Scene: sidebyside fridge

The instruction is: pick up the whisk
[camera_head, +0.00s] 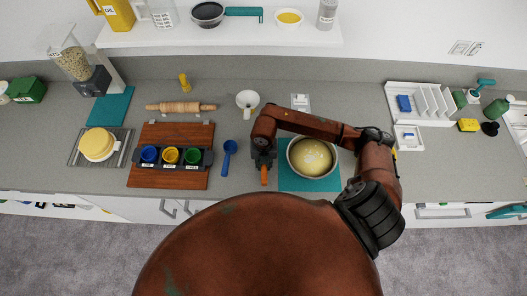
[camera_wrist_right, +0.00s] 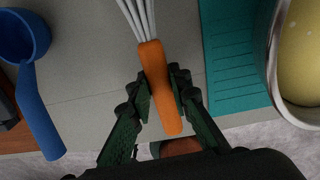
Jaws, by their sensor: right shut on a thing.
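The whisk has an orange handle and pale metal wires. In the right wrist view the whisk (camera_wrist_right: 154,62) lies between the fingers of my right gripper (camera_wrist_right: 160,84), with its wires running out of the top edge. My right gripper is shut on the orange handle. In the head view the orange handle of the whisk (camera_head: 264,177) shows just below my right gripper (camera_head: 264,160), over the counter left of the teal mat. Its wires are hidden there by the gripper and arm. My left gripper is not in view.
A steel bowl (camera_head: 291,168) of yellow dough stands on the teal mat (camera_head: 296,185) to the right. A blue ladle (camera_head: 228,158) lies close on the left, beside a wooden board (camera_head: 140,183) with cups. A white funnel (camera_head: 247,99) is behind.

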